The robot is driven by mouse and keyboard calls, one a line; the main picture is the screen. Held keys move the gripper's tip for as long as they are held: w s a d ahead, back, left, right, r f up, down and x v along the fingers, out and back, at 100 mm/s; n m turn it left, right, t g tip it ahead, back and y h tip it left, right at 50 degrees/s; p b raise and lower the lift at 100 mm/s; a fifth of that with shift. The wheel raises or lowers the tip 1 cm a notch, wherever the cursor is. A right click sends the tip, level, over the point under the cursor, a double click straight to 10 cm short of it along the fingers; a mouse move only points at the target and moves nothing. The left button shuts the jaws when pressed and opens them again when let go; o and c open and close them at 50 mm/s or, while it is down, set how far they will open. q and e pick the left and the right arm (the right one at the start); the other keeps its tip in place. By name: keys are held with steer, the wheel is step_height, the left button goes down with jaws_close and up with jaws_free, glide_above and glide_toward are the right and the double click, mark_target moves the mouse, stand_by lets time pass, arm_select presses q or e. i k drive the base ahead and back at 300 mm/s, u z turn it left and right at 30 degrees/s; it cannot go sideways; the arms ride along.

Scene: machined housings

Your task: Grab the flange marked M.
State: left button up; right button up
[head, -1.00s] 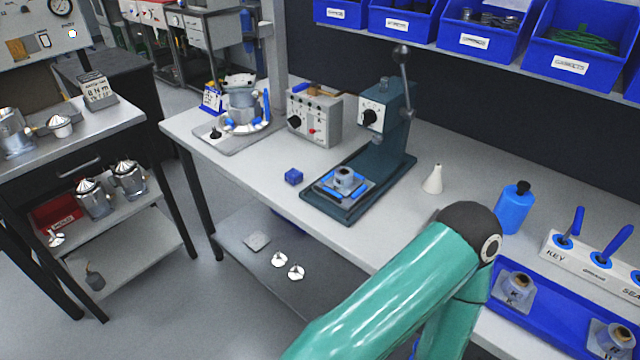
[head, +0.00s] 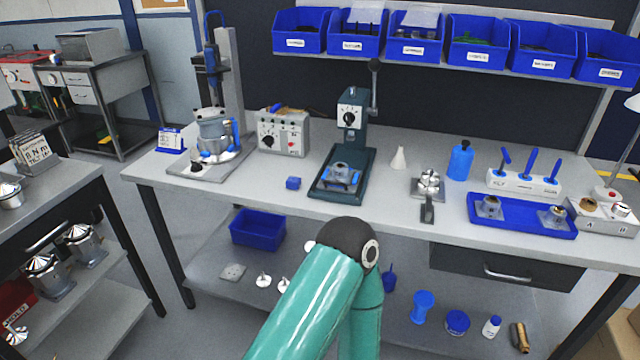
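No letter M can be read on any flange. Two small metal flanges, a left one (head: 488,207) and a right one (head: 556,215), sit apart in a blue tray (head: 522,226) at the right of the bench; their marks are too small to read. A similar metal part (head: 342,172) sits on a blue-edged holder on the base of the dark green press (head: 352,125). One of my teal arms rises from the bottom middle, bends at a dark elbow, and goes down out of the picture. Neither gripper is in view.
The bench (head: 268,208) also carries a white cone (head: 398,158), a metal clamp-like fixture (head: 428,185), a blue bottle (head: 460,162), a tool rack (head: 523,183) and an A/B box (head: 603,218). Blue bins (head: 411,40) hang above. A drawer (head: 505,268) sits under the bench's right part.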

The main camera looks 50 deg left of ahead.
mark_target(343, 175)
steer(key=u, duration=2.5)
steer(key=k, duration=0.35)
steer(key=z, duration=0.15)
steer(key=i, duration=1.1)
steer(key=z, duration=0.25)
